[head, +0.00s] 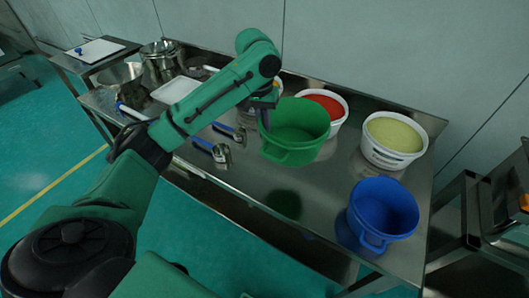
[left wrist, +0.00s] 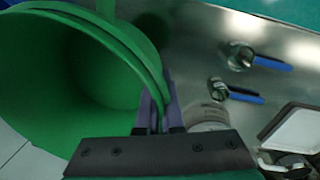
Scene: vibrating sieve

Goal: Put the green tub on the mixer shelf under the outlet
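The green tub (head: 295,128) is empty and hangs a little above the steel table, its dark reflection showing apart below it. My left gripper (head: 264,108) is at the tub's left rim. In the left wrist view, the two purple fingers of this gripper (left wrist: 158,112) sit on either side of the wall of the green tub (left wrist: 130,45), shut on it. My right gripper is not in view. I cannot make out the mixer shelf or its outlet.
On the steel table (head: 255,185) stand a blue tub (head: 385,210), a tub of yellow-green material (head: 392,140) and a tub of red material (head: 325,105). Blue-handled scoops (head: 215,152), a white tray (head: 176,90) and metal pots (head: 160,60) are left. Metal frames (head: 470,225) stand right.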

